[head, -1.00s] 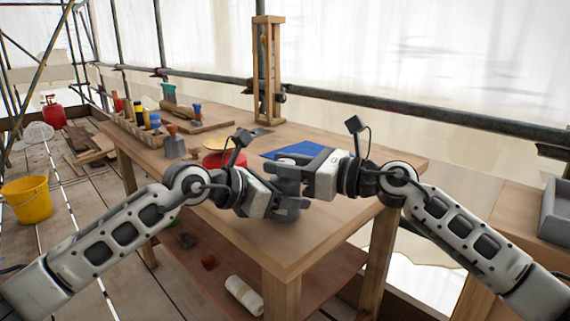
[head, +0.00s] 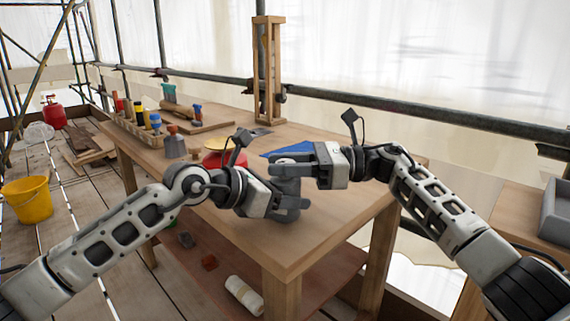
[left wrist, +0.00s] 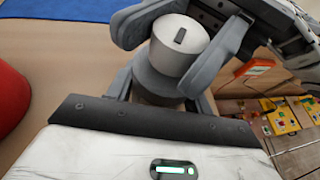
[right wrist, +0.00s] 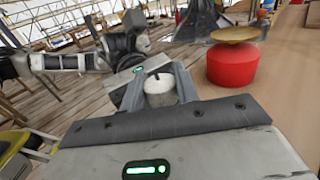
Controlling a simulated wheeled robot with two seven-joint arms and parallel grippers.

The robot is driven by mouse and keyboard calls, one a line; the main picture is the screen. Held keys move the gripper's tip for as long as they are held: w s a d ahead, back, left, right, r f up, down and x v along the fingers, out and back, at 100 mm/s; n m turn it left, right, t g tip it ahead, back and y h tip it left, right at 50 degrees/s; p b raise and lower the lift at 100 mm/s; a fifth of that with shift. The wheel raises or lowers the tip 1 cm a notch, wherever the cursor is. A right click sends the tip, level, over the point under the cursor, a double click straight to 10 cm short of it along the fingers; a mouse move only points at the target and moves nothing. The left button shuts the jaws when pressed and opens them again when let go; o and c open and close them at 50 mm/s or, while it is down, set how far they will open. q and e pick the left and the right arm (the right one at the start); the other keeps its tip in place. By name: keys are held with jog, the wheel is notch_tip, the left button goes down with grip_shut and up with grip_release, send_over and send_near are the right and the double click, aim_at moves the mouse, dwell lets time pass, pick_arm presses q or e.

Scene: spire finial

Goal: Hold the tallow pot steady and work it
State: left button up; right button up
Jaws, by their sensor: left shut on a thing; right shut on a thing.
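The tallow pot, a small grey round pot (head: 288,187), is between my two grippers above the near part of the wooden table. The left wrist view shows its pale grey cylindrical top (left wrist: 180,45) with a dark slot mark, above a wider grey body (left wrist: 158,84). My left gripper (head: 290,207) is shut on the body from the lower left. My right gripper (head: 288,165) is shut on the pale top from the right. The right wrist view shows the top (right wrist: 160,88) between its fingers. The fingers hide much of the pot.
A red tub (right wrist: 232,66) with a gold dish-shaped top stands close behind my left gripper. A blue sheet (head: 288,149) lies behind the right one. A tool rack (head: 140,128) and a wooden frame (head: 268,70) stand farther back. The table's front right is clear.

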jog(key=shift+n+g, duration=0.6)
jog(key=shift+g, duration=0.3)
jog(key=o, duration=1)
jog(key=shift+d, duration=0.15)
jog(key=d, duration=0.4)
jog(key=w+d, duration=0.1)
jog(key=d, duration=0.6)
jog(key=shift+w+d, duration=0.2)
jog(key=shift+d, duration=0.15)
